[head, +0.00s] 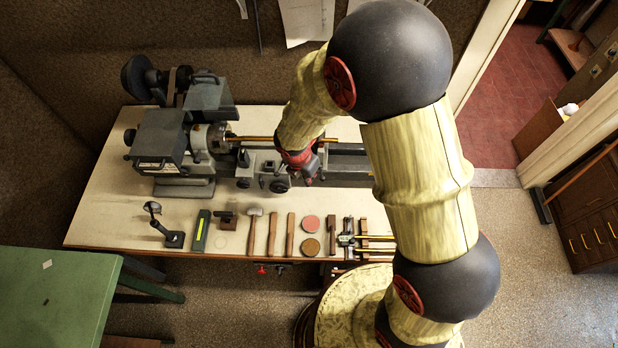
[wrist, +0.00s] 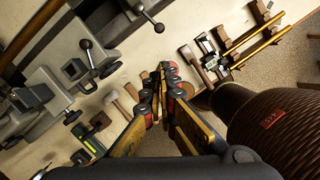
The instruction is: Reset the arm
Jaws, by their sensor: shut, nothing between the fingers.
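My arm reaches from the lower right over the workbench (head: 110,215) in the head view. My gripper (head: 308,178) hangs above the bench, in front of the lathe (head: 180,140) bed, and is partly hidden by my own arm. In the wrist view my gripper (wrist: 165,72) points toward the bench with its two fingertips together. It is shut and nothing is held. The fingers appear over the tools on the bench top, apart from them.
A row of tools lies along the bench front: a hammer (head: 253,228), a red disc (head: 311,222), a brown disc (head: 310,247), a caliper (head: 347,238) and wooden handles. A green table (head: 55,295) stands at lower left. Open floor (head: 550,240) lies to the right.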

